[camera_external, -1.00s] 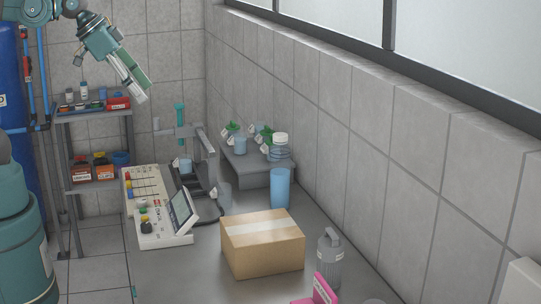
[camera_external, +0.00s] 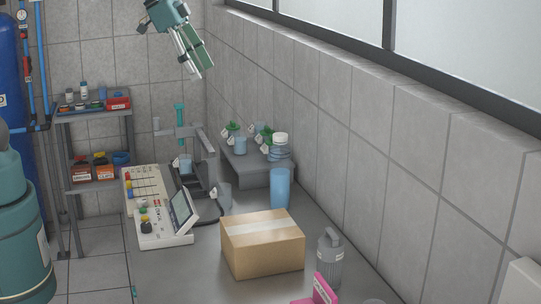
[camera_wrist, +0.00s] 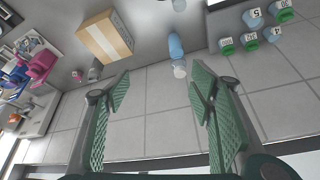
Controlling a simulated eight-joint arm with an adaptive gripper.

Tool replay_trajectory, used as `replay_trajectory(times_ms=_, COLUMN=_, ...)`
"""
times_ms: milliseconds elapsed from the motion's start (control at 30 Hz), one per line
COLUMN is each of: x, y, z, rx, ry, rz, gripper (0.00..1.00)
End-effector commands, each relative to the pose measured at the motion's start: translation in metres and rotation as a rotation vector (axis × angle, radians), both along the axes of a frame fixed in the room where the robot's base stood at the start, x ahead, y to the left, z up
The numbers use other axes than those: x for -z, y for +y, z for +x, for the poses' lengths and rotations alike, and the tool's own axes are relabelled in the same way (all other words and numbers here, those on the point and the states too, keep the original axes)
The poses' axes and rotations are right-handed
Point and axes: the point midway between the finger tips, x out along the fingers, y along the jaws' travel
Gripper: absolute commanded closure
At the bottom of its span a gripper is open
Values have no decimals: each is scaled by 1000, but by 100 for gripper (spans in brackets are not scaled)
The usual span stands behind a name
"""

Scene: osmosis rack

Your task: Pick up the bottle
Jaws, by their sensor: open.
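A blue bottle (camera_external: 280,188) stands on the bench behind the cardboard box, near the tiled wall. A white cap shows above it in the external view; whether this belongs to the same bottle is hard to tell there. In the wrist view the blue bottle (camera_wrist: 176,48) has a whitish end and lies ahead, slightly right of centre between the fingers. My gripper (camera_external: 198,73) is high above the bench, up and left of the bottle, touching nothing. In the wrist view my gripper (camera_wrist: 160,82) has its green-padded fingers wide apart and empty.
A cardboard box (camera_external: 262,245) stands on the bench in front of the bottle. A grey jug (camera_external: 329,262) and pink item (camera_external: 323,290) are nearer. A raised grey shelf (camera_external: 258,179) with several small containers is behind. A control panel (camera_external: 158,215) stands left.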

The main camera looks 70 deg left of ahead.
Motion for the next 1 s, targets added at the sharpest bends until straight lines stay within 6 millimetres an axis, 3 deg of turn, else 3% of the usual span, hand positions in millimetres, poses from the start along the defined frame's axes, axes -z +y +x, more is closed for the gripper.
replay_trajectory(times_ms=467, x=5, y=1, z=85, rx=150, ry=39, rz=8, gripper=46)
replay_trajectory(times_ms=1000, x=35, y=5, z=176, rx=328, ry=68, rz=4, gripper=46)
